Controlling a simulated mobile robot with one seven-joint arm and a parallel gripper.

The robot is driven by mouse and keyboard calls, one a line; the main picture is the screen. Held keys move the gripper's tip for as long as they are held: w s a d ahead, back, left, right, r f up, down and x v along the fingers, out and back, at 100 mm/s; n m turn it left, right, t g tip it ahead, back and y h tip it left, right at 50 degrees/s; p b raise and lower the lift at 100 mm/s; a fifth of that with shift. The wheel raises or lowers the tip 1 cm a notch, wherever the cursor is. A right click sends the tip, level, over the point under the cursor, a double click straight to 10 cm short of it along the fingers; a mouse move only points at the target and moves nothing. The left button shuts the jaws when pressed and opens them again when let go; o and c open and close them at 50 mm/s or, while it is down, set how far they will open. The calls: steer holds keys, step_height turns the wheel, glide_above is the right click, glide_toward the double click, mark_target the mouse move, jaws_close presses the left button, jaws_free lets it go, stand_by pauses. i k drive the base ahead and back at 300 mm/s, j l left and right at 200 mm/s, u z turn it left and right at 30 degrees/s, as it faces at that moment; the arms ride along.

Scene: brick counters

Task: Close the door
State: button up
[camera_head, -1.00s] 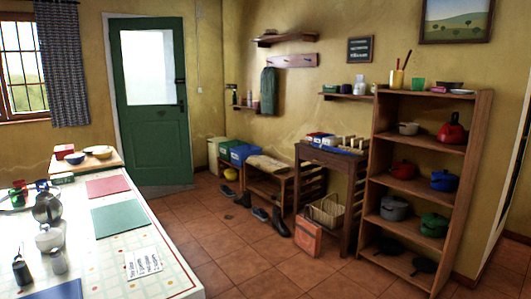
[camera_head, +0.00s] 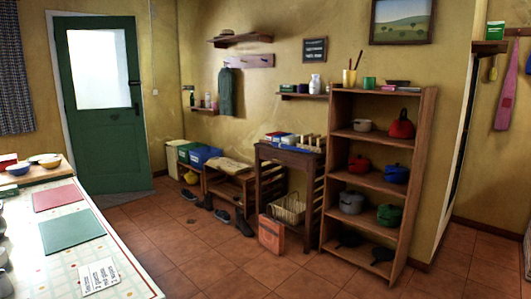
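A green door (camera_head: 101,105) with a white-looking glass pane (camera_head: 97,68) in its upper half stands at the back left. Its dark handle (camera_head: 136,108) is on the right edge. A pale frame shows along its left side and top. The door looks slightly angled out from its frame, but I cannot tell for certain how far it is ajar. My gripper is not in view.
A table (camera_head: 120,264) with red and green mats fills the lower left. A wooden shelf (camera_head: 420,150) with pots stands at the right. A bench (camera_head: 232,184) with shoes lines the wall. The tiled floor (camera_head: 190,245) between is clear.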

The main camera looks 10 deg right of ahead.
mark_target(111, 147)
steer(key=i+l+z, duration=0.45)
steer(key=i+z, duration=0.15)
steer(key=i+l+z, duration=0.15)
steer(key=i, duration=0.45)
steer(key=i+l+z, duration=0.15)
steer(key=i, duration=0.5)
steer(key=i+j+u, duration=0.1)
steer(key=i+u, duration=0.3)
steer(key=i+l+u, duration=0.1)
steer(key=i+u, duration=0.3)
steer(key=i, duration=0.2)
steer(key=i+j+u, duration=0.1)
steer(key=i+u, duration=0.35)
steer(key=i+l+u, duration=0.15)
steer(key=i+u, duration=0.3)
steer(key=i+j+z, duration=0.1)
steer(key=i, duration=0.3)
steer(key=i+j, duration=0.15)
steer(key=i, duration=0.25)
steer(key=i+j+z, duration=0.15)
steer(key=i, duration=0.2)
steer(key=i+j+z, duration=0.25)
steer(key=z, duration=0.15)
steer(key=i+j+z, duration=0.6)
steer(key=j+z, duration=0.15)
steer(key=i+j+z, duration=0.2)
steer(key=j+z, duration=0.2)
steer(key=j, duration=0.1)
